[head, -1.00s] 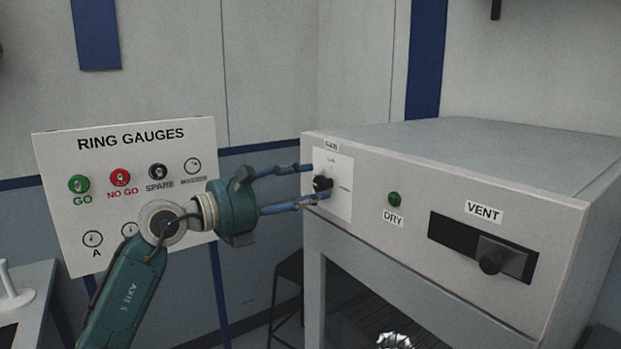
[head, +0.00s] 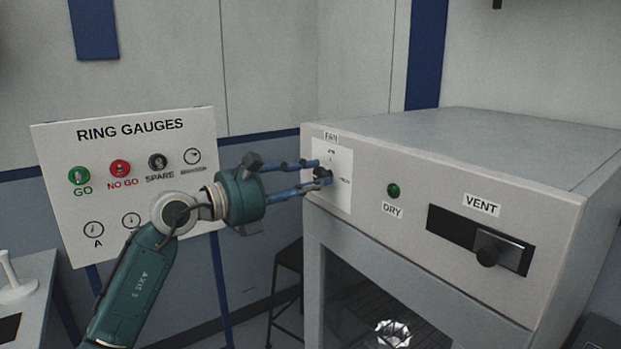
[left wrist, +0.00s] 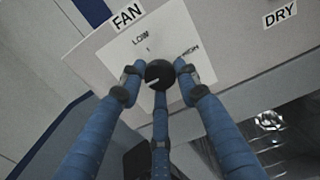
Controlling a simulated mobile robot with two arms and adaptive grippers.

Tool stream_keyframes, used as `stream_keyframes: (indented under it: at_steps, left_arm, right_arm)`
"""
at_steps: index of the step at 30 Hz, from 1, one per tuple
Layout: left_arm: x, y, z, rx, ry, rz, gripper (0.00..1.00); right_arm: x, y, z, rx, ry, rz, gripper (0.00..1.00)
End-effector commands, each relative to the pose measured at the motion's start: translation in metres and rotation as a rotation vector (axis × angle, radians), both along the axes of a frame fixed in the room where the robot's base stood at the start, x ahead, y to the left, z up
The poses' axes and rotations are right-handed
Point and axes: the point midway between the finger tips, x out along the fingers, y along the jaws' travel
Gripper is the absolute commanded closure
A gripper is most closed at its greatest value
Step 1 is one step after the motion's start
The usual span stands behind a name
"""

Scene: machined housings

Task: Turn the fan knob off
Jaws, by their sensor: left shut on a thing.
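The black fan knob (head: 321,173) sits on a white plate (head: 344,196) under the FAN label at the left end of the grey cabinet front. In the left wrist view the knob (left wrist: 159,74) shows a pale pointer line toward the lower left; LOW and HIGH are printed above and to its right. My left gripper (head: 322,172) is shut on the knob, with blue fingers on both sides of it and a third finger below it in the left wrist view (left wrist: 159,76). Any off mark is hidden. My right gripper is not in view.
The cabinet front (head: 400,240) also carries a green DRY button (head: 393,190) and a VENT slider (head: 488,250). A ring gauges board (head: 145,195) stands behind my left arm. A dark stool (head: 287,262) is below the gripper.

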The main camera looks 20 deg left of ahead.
Motion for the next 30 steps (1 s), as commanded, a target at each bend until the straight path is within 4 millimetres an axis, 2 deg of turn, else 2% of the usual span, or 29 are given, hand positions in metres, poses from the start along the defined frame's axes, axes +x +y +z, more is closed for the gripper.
stream_keyframes:
  at_steps: [8,9,11,23,30]
  left_arm:
    - [0.000,0.000,-0.001,-0.010,0.010,0.000,0.94]
    - [0.000,0.000,-0.001,-0.010,0.010,0.000,0.62]
    - [0.000,0.000,-0.001,-0.010,0.010,0.000,0.50]
    - [-0.005,0.005,-0.001,-0.010,0.009,0.001,0.49]
    - [-0.040,0.032,-0.002,-0.004,0.011,0.003,0.49]
  right_arm:
    - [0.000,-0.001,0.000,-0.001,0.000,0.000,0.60]
    - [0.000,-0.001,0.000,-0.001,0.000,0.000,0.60]
    - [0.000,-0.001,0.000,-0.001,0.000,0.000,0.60]
    - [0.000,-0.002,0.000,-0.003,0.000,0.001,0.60]
    - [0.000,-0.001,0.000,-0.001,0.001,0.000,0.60]
